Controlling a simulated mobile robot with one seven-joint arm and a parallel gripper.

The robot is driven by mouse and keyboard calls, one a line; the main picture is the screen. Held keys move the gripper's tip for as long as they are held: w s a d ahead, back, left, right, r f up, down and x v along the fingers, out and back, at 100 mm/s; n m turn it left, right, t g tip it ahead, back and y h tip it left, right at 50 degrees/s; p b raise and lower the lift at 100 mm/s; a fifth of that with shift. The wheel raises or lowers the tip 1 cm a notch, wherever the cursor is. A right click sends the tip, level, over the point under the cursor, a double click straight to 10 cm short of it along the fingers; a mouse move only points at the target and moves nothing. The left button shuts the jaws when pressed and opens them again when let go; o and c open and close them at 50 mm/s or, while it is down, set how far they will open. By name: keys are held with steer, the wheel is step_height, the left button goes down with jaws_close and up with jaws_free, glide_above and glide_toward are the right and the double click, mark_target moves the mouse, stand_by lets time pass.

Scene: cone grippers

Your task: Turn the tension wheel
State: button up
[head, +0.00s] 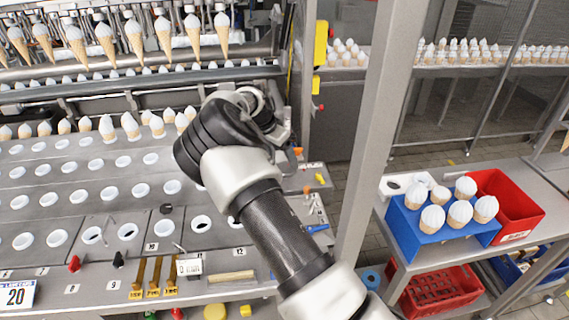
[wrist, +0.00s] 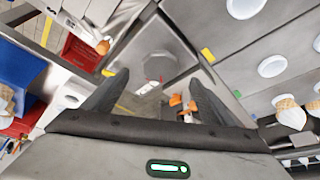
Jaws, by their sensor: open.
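I cannot pick out the tension wheel with certainty. In the wrist view a grey, many-sided, rounded part (wrist: 160,68) lies beyond and between my fingers; I cannot tell whether it is the wheel. My gripper (wrist: 158,78) shows there with its two dark fingers wide apart and nothing held between them. Small orange parts (wrist: 177,100) show close to the right finger. In the head view my arm reaches up from the bottom right to the right end of the cone machine (head: 75,205), and my wrist hides the fingers and what lies just behind them.
A grey post (head: 385,120) stands right of my arm. Beyond it, a blue box (head: 425,238) bears several cones, next to a red bin (head: 515,205). Hanging cones (head: 163,35) line the machine's top. A yellow plate (head: 321,43) is near my wrist. Levers and labels line the front edge.

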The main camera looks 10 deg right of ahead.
mark_target(286, 167)
steer(key=shift+x, duration=2.65)
steer(key=c, duration=1.1)
steer(key=shift+o, duration=0.2)
steer(key=shift+d+f, duration=0.1)
steer(key=n+y+b, duration=0.1)
steer(key=n+b, duration=0.2)
steer(key=shift+s+d+n+t+b, duration=0.1)
steer(key=shift+n+t+b, duration=0.2)
steer(key=shift+t, duration=0.1)
steer(key=shift+n+t+y+b, duration=0.4)
steer(key=shift+n+y+b, duration=0.2)
steer(key=shift+n+b, duration=1.05)
steer(key=shift+n, duration=0.25)
